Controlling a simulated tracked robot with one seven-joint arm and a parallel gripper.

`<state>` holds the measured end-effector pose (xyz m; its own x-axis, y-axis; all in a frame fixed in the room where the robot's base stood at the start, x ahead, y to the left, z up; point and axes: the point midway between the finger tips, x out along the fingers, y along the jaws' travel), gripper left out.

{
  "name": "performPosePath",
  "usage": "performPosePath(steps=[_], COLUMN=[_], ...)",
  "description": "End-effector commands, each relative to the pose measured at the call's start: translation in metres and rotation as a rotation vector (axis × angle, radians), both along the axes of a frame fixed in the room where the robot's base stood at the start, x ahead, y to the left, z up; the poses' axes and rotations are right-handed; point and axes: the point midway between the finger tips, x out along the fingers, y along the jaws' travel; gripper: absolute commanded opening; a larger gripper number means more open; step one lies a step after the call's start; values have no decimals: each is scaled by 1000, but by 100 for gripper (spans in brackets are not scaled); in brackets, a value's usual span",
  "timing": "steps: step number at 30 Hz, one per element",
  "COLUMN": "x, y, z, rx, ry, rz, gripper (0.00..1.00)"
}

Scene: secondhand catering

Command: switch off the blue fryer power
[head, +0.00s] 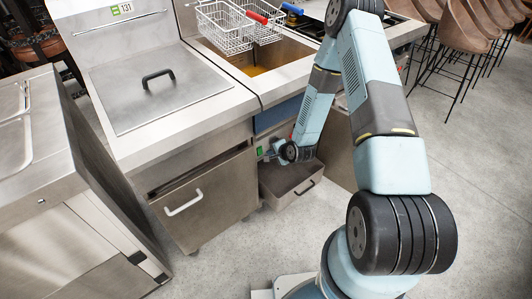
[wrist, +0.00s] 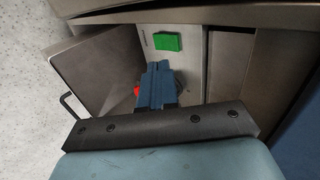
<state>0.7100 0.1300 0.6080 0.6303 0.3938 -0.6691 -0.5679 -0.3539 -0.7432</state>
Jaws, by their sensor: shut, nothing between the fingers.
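The fryer (head: 280,114) has a blue front panel under an open oil tank with two wire baskets. Below it, a pale control panel (wrist: 194,60) carries a bright green rectangular switch or lamp (wrist: 167,41), which also shows in the head view (head: 260,151). My gripper (wrist: 158,68) is shut and empty, its blue fingers in front of the panel, just below the green piece in the wrist view. It also shows in the head view (head: 272,154). A dark round part (wrist: 180,86) and a small red part (wrist: 137,91) are partly hidden behind the fingers. I cannot tell whether the fingers touch the panel.
A lidded steel unit (head: 150,100) stands to the left with a handled door (head: 205,200). Several stools (head: 470,30) stand at the back right. The floor (head: 470,210) at right is clear.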

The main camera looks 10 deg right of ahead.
Motion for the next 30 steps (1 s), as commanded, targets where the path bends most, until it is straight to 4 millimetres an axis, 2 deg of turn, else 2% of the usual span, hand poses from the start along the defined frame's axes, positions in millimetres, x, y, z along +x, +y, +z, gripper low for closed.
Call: performPosePath(steps=[6,12,18,30], x=[-23,-36,-41,-42], y=[-10,-18,-21,-21], z=[34,55,63,63], rx=[0,-1,0,-1], ry=[1,1,1,2], rz=[6,7,8,8], gripper=[0,0,0,0])
